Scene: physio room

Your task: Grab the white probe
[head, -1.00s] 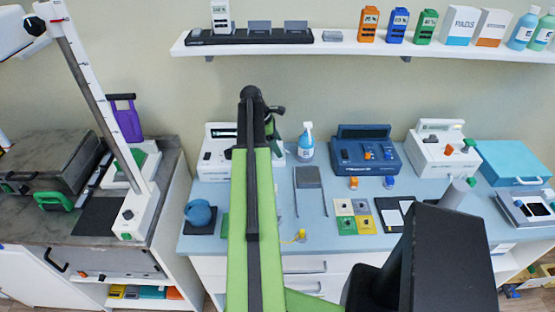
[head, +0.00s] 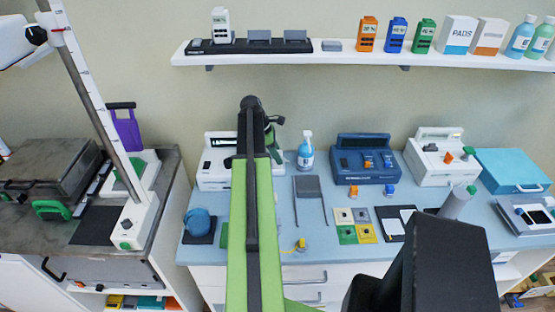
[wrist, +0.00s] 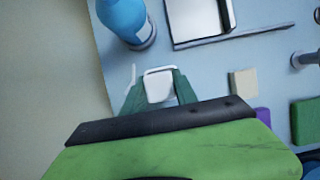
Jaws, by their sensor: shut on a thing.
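My gripper (wrist: 158,90) shows in the wrist view with its two dark green fingers closed on either side of a white, rounded piece, the white probe (wrist: 157,86). A thin white loop shows at the probe's far edge; I cannot tell if it belongs to the probe or to a holder. In the head view my gripper (head: 271,137) is partly hidden behind my green arm, above the back of the blue bench beside a white device (head: 214,172). The probe cannot be made out there.
A blue bottle (head: 306,152) stands right of my gripper. A dark blue device (head: 362,160) and another white device (head: 436,160) stand further right. A wall shelf (head: 350,57) runs above. Small coloured pads (head: 346,234) lie at the bench's front.

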